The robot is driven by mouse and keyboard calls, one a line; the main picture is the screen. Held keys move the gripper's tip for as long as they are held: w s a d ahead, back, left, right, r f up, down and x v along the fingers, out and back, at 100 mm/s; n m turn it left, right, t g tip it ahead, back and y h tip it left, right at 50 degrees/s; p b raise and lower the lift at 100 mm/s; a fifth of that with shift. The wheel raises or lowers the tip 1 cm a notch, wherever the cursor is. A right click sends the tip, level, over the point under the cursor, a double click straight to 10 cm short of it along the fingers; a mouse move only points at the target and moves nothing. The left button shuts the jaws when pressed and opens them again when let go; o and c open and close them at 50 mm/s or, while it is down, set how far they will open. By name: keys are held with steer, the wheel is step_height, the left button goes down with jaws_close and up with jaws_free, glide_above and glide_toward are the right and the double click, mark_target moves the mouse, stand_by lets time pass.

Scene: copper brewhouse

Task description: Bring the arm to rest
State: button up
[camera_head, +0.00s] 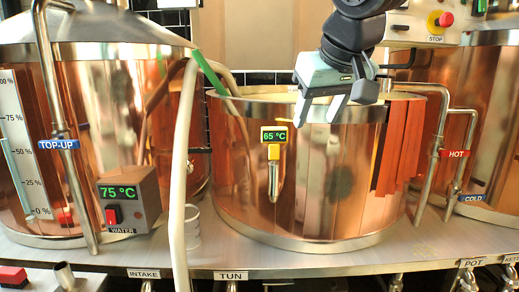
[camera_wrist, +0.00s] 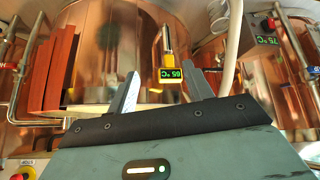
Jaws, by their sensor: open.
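My gripper (camera_head: 319,111) is at the upper right of the middle in the head view, in front of the rim of the copper tun (camera_head: 310,190). Its two fingers are apart, point downward and hold nothing. In the wrist view my gripper (camera_wrist: 162,74) shows the fingers spread, with the upside-down 65 °C display (camera_wrist: 171,74) seen between them. I cannot tell whether the gripper touches the tun's rim.
A yellow thermometer (camera_head: 274,152) is on the tun's front. A hose (camera_head: 182,170) and a TOP-UP pipe (camera_head: 60,130) stand at left, with a 75 °C water box (camera_head: 130,200). HOT and COLD pipes (camera_head: 437,150) and a stop-button panel (camera_head: 425,22) are at right.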

steer(key=s+d+f+n+g+p, duration=0.1)
steer(key=s+f+n+g+p, duration=0.1)
steer(key=s+f, duration=0.9)
steer(key=s+d+f+n+g+p, duration=0.1)
steer(key=s+f+g, duration=0.4)
steer(key=s+f, duration=0.5)
steer(key=s+d+n, duration=0.1)
steer(key=s, duration=0.2)
steer(key=shift+s+d+f+h+p, duration=0.15)
steer(key=shift+s+f+h+p, duration=0.15)
steer(key=shift+f+p, duration=0.1)
